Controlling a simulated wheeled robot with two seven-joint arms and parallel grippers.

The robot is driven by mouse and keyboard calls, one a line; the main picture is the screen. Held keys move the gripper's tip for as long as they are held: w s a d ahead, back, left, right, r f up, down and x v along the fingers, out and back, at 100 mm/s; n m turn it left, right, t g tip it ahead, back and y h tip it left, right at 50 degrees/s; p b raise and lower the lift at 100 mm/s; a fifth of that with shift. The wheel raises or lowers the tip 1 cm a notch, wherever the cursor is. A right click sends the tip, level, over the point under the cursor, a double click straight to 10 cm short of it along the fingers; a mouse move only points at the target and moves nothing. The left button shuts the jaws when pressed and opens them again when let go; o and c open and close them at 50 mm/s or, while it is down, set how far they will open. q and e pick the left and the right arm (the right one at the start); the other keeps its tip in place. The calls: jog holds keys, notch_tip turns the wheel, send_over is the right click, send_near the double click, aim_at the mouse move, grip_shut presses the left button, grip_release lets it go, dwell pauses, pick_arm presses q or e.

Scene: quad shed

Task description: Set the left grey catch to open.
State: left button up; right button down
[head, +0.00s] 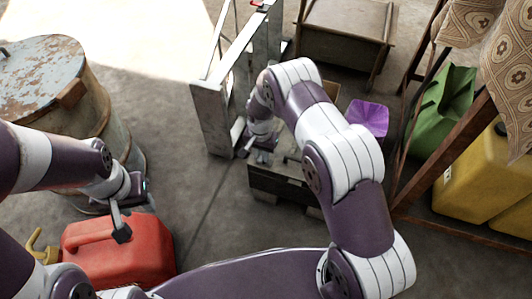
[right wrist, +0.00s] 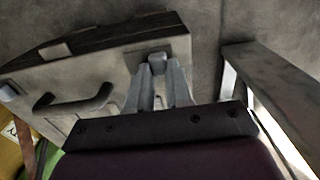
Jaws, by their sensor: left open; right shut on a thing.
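A dark box (head: 285,185) sits on the floor at the middle of the head view, mostly behind my right arm. In the right wrist view its pale front face (right wrist: 105,75) carries a dark curved handle (right wrist: 75,103). A small grey catch (right wrist: 157,60) lies between the fingertips of my right gripper (right wrist: 160,78), which is shut on it. Another grey catch (right wrist: 10,91) shows at the far left end of that face. In the head view my right gripper (head: 262,143) is at the box's left end. My left gripper (head: 131,212) is open and empty above the red can.
A red fuel can (head: 118,250) and a rusty drum (head: 100,95) stand at the left. A grey metal frame (head: 213,120) stands just left of the box. A purple object (head: 368,117), a green can (head: 442,110) and a yellow can (head: 480,175) are at the right.

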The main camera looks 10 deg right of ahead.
aim_at(260, 156)
jog(key=shift+a, duration=0.1)
jog(key=c, duration=1)
grip_release()
notch_tip(260, 156, up, 13)
jog(key=p, duration=0.6)
jog(key=shift+f, duration=0.15)
